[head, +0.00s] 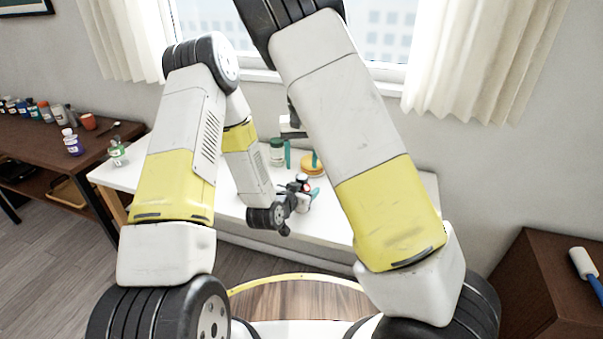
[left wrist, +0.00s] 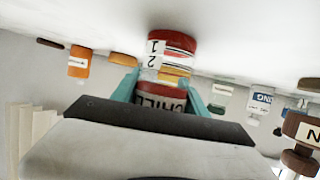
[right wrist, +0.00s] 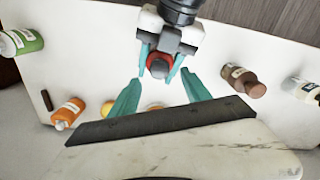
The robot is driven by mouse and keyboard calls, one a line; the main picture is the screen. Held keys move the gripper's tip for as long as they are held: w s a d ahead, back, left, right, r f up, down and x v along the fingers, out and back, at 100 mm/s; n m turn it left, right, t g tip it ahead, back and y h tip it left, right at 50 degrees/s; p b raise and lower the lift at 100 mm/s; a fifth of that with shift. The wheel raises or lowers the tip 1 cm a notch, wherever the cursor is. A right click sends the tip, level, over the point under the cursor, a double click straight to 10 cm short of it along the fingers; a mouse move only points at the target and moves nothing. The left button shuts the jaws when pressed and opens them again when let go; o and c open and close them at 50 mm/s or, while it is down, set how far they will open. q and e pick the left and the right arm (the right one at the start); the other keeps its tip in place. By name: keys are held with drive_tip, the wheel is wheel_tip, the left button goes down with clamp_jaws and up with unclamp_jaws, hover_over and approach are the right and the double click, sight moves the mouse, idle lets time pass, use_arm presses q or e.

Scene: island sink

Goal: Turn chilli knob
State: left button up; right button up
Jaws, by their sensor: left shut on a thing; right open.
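The chilli shaker shows in the left wrist view (left wrist: 165,75), which is upside down. In the right wrist view the red knob (right wrist: 160,67) is between the left fingers. My right gripper (right wrist: 160,95) is open and empty, its fingers apart and pointing towards the knob.
Several bottles stand on the white table (head: 232,206): a green one (right wrist: 24,41), an orange one (right wrist: 68,112), a brown one (right wrist: 243,82) and a white one (right wrist: 303,90). A dark side table (head: 95,145) holds more bottles at left. A brown cabinet (head: 530,265) is at right.

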sight(302, 176)
drive_tip(key=shift+f, duration=2.35)
clamp_jaws()
drive_tip(key=shift+m, duration=0.4)
drive_tip(key=shift+m, duration=2.6)
unclamp_jaws()
